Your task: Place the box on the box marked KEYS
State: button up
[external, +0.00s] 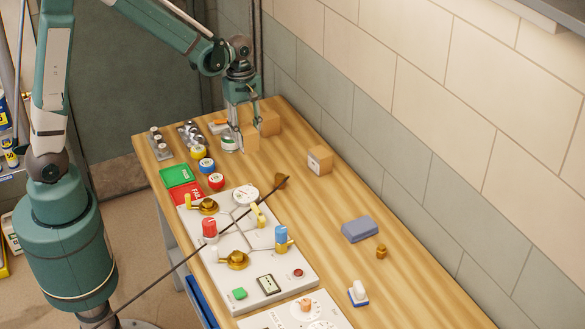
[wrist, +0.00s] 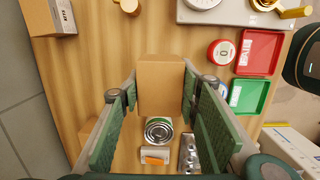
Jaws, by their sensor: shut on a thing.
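My gripper (external: 247,122) points down over the far end of the wooden bench and is shut on a plain cardboard box (external: 250,139). In the wrist view the box (wrist: 161,88) sits between the two green finger pads. I cannot tell whether it is clear of the bench top. The box marked KEYS (external: 320,160) stands on the bench to the right of my gripper, apart from it. In the wrist view the KEYS box (wrist: 62,16) is at the top left, its label on its side, partly cut off by the frame edge.
Another cardboard box (external: 269,123) stands just behind my gripper. A tin can (wrist: 158,130) is close by the held box. Green tray (external: 177,176), red tray (external: 187,194), colored round pieces and a valve panel (external: 240,245) lie nearby. The tiled wall borders the right side.

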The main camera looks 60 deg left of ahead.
jog(key=w+d+r+p, duration=0.1)
jog(key=w+d+r, duration=0.1)
jog(key=w, duration=0.5)
jog(key=w+d+r+p, duration=0.1)
jog(key=w+d+r, duration=0.2)
jog(key=w, duration=0.4)
jog(key=w+d+r+p, duration=0.2)
jog(key=w+d, duration=0.3)
jog(key=w, duration=0.3)
jog(key=shift+r, duration=0.35)
send_near(321, 153)
jog(key=shift+d+f+p, duration=0.15)
jog(key=shift+d+p, duration=0.1)
jog(key=shift+p, duration=0.05)
jog(key=shift+f, duration=1.85)
jog(key=shift+f, duration=0.1)
